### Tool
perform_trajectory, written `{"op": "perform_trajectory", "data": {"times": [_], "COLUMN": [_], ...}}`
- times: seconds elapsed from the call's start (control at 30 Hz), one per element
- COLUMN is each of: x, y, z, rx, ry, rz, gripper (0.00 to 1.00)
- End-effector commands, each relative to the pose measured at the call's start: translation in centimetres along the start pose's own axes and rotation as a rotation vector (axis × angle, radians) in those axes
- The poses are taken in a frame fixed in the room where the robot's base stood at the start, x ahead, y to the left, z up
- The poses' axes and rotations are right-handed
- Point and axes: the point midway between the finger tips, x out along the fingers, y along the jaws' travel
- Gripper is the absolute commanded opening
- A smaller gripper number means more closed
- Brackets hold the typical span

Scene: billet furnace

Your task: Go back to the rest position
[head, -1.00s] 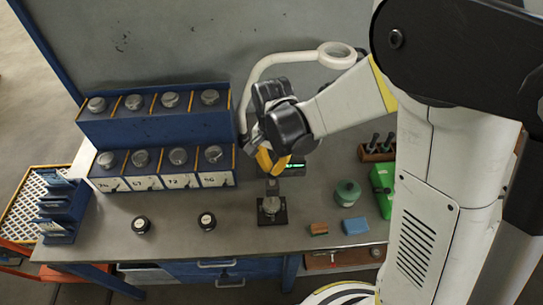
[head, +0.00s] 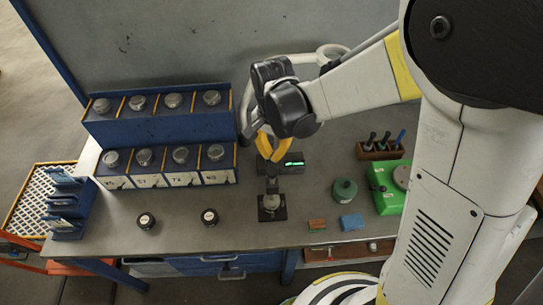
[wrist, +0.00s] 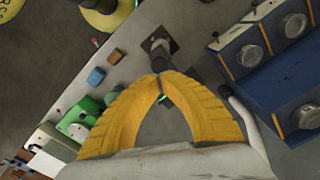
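My gripper (head: 270,158) has yellow fingers and hangs over the middle of the bench, above and behind a small dark stand (head: 272,213). In the wrist view the fingertips (wrist: 160,73) come together with nothing visible held between them. The stand also shows there, beyond the tips (wrist: 161,46), with a grey round piece (head: 270,202) on it. A box with a lit green display (head: 292,163) stands just behind and to the right. My arm reaches in from the right.
A blue two-tier rack (head: 160,128) with grey knobbed pieces stands at left. A curved white lamp arm (head: 245,105) is close behind my gripper. A green device (head: 388,190), a green jar (head: 345,190) and a blue block (head: 352,222) lie right.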

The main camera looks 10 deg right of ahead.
Motion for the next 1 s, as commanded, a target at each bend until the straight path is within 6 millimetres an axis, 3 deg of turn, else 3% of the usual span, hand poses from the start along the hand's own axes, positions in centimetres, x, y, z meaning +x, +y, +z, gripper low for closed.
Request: {"op": "perform_trajectory", "data": {"times": [0.3, 0.47, 0.77, 1.0], "x": [0.1, 0.9, 4.8, 9.8], "y": [0.1, 1.6, 8.8, 14.4], "z": [0.0, -0.4, -0.3, 1.1], "rx": [-0.002, -0.044, -0.265, -0.436], "ry": [0.002, 0.038, 0.257, 0.47], "rz": [-0.002, -0.039, -0.165, -0.191], "gripper": [0.0, 0.0, 0.0, 0.0]}}
